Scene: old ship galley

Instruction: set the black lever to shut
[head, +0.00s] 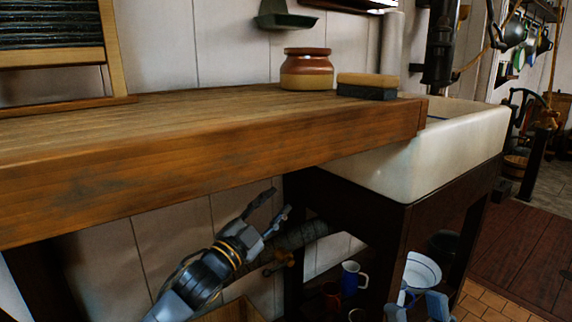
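I cannot make out the black lever for certain. Under the wooden counter a dark pipe (300,236) runs along the wall, with a brass-coloured fitting (281,262) just below it. My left gripper (280,200) is under the counter in front of the wall, pointing up and right, close to the pipe's left end. Its two finger parts, one dark and one silver, stand apart with nothing seen between them. My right gripper (416,304) shows only in part at the bottom edge, its grey finger parts apart.
The thick wooden counter (190,150) overhangs my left gripper. A white sink (440,150) on a dark frame stands to its right. A brown pot (306,70) and a brush-like block (367,86) are on top. A blue jug (353,276) and white basin (422,272) are below.

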